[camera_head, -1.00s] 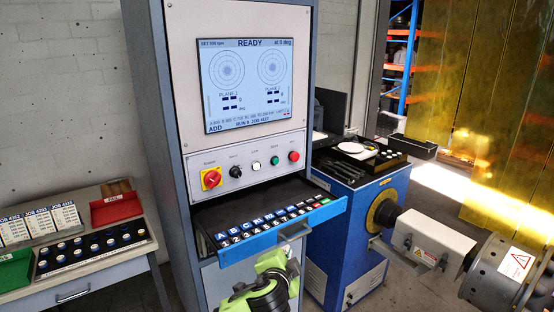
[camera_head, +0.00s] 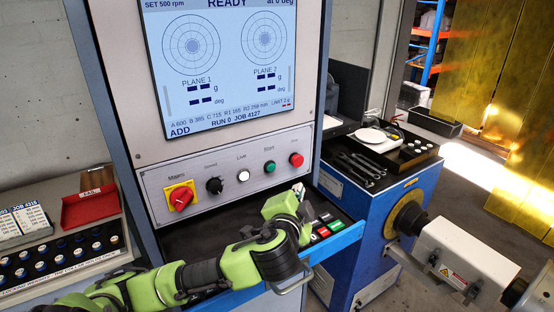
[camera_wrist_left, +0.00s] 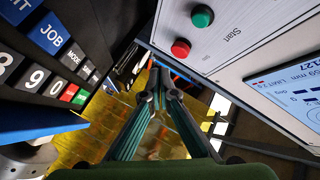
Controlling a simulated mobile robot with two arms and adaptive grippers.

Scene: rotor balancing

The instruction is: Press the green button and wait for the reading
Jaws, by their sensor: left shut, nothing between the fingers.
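The green button (camera_head: 270,167), labelled Start, is on the control panel between the white Live button (camera_head: 243,175) and the red button (camera_head: 296,160). It also shows in the left wrist view (camera_wrist_left: 202,16). My left gripper (camera_head: 299,187) is shut and empty, just below the green and red buttons and over the keyboard drawer. In the left wrist view its fingertips (camera_wrist_left: 158,72) meet beside the panel and look apart from both buttons. The screen (camera_head: 224,65) above reads READY, set 500 rpm, RUN 0, JOB 4127; the grams and degrees fields show only dashes. My right gripper is not in view.
The blue-edged keyboard drawer (camera_head: 345,240) stands pulled out below the panel, partly hidden by my left arm. A red main switch (camera_head: 180,197) and a black knob (camera_head: 214,186) are further left. The blue machine with tools on top (camera_head: 365,165) stands close on the right.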

